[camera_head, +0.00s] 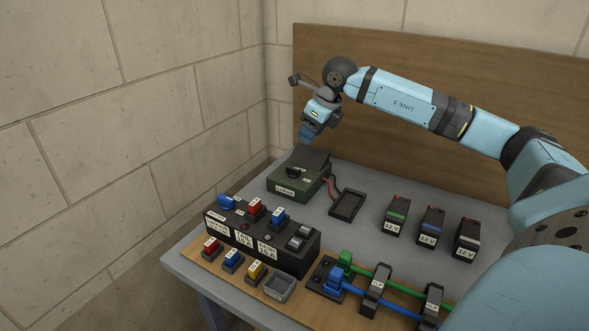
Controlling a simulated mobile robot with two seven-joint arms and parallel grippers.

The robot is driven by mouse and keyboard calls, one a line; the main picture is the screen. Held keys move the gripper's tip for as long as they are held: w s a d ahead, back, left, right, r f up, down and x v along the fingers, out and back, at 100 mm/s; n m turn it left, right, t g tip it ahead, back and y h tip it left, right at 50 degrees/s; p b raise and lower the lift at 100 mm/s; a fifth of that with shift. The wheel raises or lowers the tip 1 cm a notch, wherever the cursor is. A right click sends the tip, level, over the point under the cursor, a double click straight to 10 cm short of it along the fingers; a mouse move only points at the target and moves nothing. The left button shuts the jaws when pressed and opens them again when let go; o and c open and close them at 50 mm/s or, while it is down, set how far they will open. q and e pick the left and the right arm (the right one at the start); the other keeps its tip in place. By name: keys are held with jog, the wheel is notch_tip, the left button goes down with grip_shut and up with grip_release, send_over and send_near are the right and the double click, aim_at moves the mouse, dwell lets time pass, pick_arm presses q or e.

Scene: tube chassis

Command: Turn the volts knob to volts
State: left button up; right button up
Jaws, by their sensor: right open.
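A dark green box (287,190) sits near the back left of the grey table. A black knob (293,172) is on its sloped front, with small pale labels around it that are too small to read. My right gripper (307,136) comes in from the right and hangs above the back of the box, apart from the knob. It is open, and nothing shows between its fingers. My left gripper is not in view.
A black tray (347,204) stands right of the box, joined by red and black leads. Several 12 V batteries (431,228) stand further right. A black fuse block (262,240) and green and blue cables (401,289) fill the front. A wooden backboard (450,75) rises behind.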

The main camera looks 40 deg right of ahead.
aim_at(293, 167)
jog(key=x, duration=1.3)
jog(key=shift+s+a, duration=0.1)
jog(key=shift+r, duration=0.1)
jog(key=shift+c, duration=0.4)
grip_shut()
